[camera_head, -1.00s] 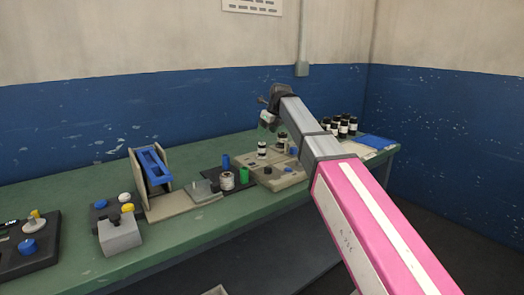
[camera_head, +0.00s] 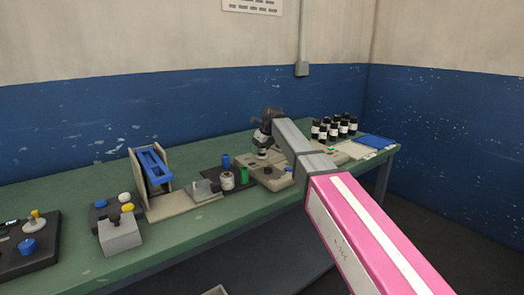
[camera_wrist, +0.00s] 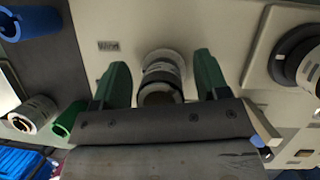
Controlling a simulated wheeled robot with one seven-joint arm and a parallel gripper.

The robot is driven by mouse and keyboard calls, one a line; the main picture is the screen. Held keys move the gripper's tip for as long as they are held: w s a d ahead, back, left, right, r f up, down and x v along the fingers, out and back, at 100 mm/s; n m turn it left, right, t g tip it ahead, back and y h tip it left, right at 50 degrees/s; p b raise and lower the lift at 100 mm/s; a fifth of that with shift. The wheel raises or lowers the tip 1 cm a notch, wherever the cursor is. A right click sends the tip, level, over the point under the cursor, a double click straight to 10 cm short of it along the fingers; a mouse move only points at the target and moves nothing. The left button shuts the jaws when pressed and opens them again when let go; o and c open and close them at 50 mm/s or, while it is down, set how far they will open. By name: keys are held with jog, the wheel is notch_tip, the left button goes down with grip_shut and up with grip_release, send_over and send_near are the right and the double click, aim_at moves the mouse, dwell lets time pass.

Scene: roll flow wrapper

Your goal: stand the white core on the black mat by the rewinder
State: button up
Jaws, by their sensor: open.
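My gripper (camera_head: 263,143) is open over the beige rewinder (camera_head: 272,184). In the wrist view its green fingers (camera_wrist: 159,85) stand on either side of a white cylinder with a dark end (camera_wrist: 162,75), which looks like the white core on a round pale flange. Gaps show between it and the fingers. The black mat (camera_head: 238,191) lies left of the rewinder and shows at the left of the wrist view (camera_wrist: 62,62). A blue core (camera_head: 226,161), a green core (camera_head: 244,175) and a whitish labelled cylinder (camera_head: 227,181) stand on or beside it.
A dark roll (camera_wrist: 298,55) sits at the right of the rewinder plate in the wrist view. Several black bottles (camera_head: 335,127) and a blue sheet (camera_head: 377,141) are to the right. A blue-framed stand (camera_head: 153,165) is left of the mat.

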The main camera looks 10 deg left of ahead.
jog(key=c, duration=1.1)
jog(key=shift+r, duration=0.15)
